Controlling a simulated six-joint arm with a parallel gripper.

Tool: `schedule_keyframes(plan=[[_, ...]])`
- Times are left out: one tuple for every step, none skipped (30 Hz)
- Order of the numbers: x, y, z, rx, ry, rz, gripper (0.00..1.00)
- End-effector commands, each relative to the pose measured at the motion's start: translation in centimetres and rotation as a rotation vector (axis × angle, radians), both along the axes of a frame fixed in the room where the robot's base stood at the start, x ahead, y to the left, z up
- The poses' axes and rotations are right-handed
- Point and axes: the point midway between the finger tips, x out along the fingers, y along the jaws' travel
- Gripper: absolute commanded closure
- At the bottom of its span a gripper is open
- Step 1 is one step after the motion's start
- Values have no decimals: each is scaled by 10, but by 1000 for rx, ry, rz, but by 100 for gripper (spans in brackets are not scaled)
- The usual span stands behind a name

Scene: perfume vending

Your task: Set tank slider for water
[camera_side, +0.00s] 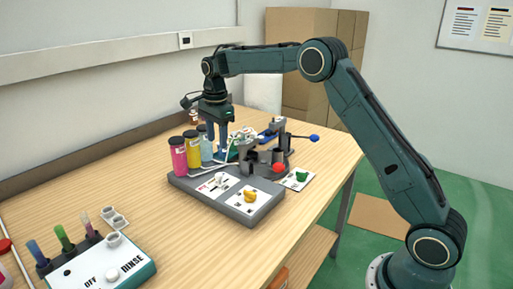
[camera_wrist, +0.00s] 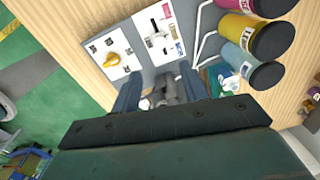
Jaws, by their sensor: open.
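The slider panel is a white plate (camera_side: 217,183) on the grey base, with a small pale slider on a dark slot. It also shows in the wrist view (camera_wrist: 147,40), beside pink, yellow and blue labels; the slider's exact setting is too small to tell. Three tanks with dark lids stand behind the panel: pink (camera_side: 178,158), yellow (camera_side: 192,152) and light blue (camera_side: 206,147). My gripper (camera_side: 217,148) points down near the light blue tank, behind and above the panel. In the wrist view its fingers (camera_wrist: 160,77) are apart and empty, off the slider.
A yellow knob (camera_side: 250,196) sits on a white plate beside the slider panel. A dark fixture with a blue-tipped lever (camera_side: 313,138) stands behind it. A white rinse box (camera_side: 105,265) and coloured tubes (camera_side: 64,239) are at front left. The table between is clear.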

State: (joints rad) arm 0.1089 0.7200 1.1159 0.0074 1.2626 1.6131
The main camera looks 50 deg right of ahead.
Motion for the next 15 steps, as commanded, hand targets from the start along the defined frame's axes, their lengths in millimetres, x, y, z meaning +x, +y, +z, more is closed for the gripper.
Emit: schedule_keyframes(plan=[[0,0,-6,0,2,1,56],[0,0,-9,0,2,1,56],[0,0,-13,0,3,1,56],[0,0,-17,0,3,1,56],[0,0,-21,0,3,1,56],[0,0,-26,1,4,1,56],[1,0,-31,0,3,1,56],[1,0,-35,0,3,1,56],[1,0,-42,1,5,1,56],[1,0,-46,1,4,1,56],[1,0,-51,1,4,1,56],[2,0,-57,0,3,1,56],[2,0,-62,0,3,1,56],[2,0,-66,1,5,1,56],[2,0,-73,1,4,2,56]])
